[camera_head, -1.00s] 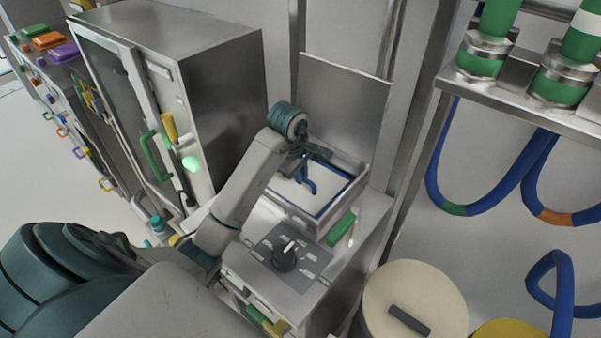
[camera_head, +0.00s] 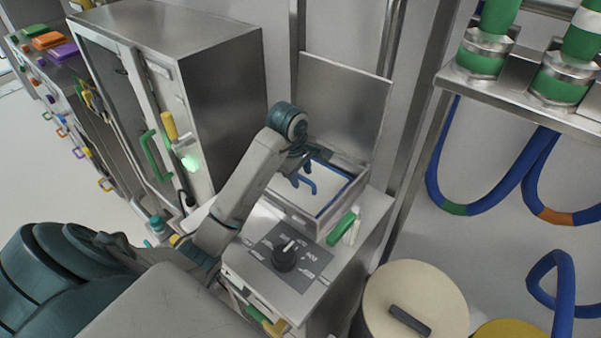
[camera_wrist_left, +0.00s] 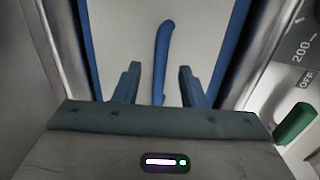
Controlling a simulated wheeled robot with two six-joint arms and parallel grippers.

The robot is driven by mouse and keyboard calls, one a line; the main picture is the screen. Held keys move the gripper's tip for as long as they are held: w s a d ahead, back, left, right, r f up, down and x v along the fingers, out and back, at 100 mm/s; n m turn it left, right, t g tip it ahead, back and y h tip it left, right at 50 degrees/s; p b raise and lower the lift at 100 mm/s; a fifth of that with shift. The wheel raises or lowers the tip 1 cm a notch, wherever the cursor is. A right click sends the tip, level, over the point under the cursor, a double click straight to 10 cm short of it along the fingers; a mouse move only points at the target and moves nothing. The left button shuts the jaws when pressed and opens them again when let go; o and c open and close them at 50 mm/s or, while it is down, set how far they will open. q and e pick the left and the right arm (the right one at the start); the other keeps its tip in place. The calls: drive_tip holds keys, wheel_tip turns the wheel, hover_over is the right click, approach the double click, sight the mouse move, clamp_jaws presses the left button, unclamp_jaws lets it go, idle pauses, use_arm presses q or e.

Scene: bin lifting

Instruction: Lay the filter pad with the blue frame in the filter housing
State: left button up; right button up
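The filter pad (camera_head: 322,199), white with a blue frame, lies inside the open metal filter housing (camera_head: 300,222), within its walls. It fills most of the left wrist view (camera_wrist_left: 205,40), with its blue frame along both sides. A curved blue handle (camera_wrist_left: 162,50) rises from the pad. My left gripper (camera_head: 307,168) is over the pad. In the left wrist view its two fingers (camera_wrist_left: 158,85) are apart, one on each side of the handle, with gaps between. I cannot tell the exact height of the fingertips. My right gripper is not in view.
The housing's lid (camera_head: 343,100) stands raised behind it. A control panel with a black knob (camera_head: 286,256) and a green handle (camera_head: 340,227) are in front. A tall grey cabinet (camera_head: 222,100) stands left; a round cream-lidded drum (camera_head: 415,300) stands at front right.

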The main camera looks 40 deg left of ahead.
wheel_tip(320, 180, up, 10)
drive_tip(key=p, duration=1)
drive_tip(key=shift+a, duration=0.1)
